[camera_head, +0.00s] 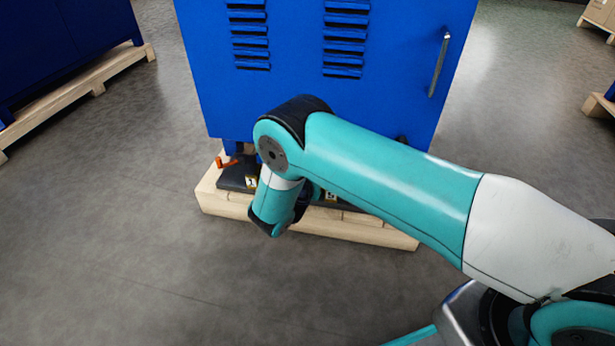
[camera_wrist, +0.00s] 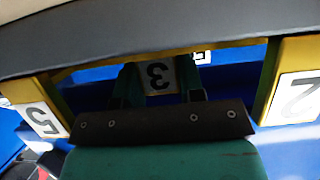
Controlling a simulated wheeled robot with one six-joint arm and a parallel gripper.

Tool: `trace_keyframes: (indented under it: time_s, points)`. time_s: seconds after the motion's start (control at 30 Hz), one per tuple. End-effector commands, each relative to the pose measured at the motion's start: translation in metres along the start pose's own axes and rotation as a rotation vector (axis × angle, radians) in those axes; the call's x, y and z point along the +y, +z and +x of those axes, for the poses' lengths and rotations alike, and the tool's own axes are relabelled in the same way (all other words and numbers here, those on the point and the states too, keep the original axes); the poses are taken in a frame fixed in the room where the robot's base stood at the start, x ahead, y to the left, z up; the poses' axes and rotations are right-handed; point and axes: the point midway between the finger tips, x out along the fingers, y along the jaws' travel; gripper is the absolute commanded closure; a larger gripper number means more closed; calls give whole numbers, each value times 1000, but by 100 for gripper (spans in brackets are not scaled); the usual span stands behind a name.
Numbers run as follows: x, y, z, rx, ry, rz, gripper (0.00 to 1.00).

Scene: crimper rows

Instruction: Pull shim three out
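In the wrist view, a white tag with a black 3, upside down, marks shim three (camera_wrist: 160,76) at the middle. The two dark teal fingers of my gripper (camera_wrist: 160,92) stand one on each side of it. The gap between fingers and shim is too dark to tell whether they touch it. A yellow piece with tag 5 (camera_wrist: 40,120) is at the left and a yellow piece with tag 2 (camera_wrist: 295,95) is at the right. In the head view my arm hides the gripper and shim three.
The blue cabinet (camera_head: 290,95) stands above a wooden pallet (camera_head: 365,232). Black pads with small numbered tags (camera_head: 251,182) lie at its front edge, with an orange item (camera_head: 228,163) at the left. Grey floor (camera_head: 120,240) in front is clear.

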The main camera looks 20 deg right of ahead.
Motion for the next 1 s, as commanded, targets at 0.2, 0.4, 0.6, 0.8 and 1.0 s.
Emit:
trace_keyframes:
  time_s: [0.2,0.4,0.6,0.8,1.0]
  points:
    - [0,1,-4,-1,-1,-2,100]
    - [-1,12,-35,-5,-3,-7,100]
    - [0,20,-46,-3,0,-1,100]
    - [0,22,-47,-5,0,-3,100]
    - [0,21,-46,-3,0,-2,38]
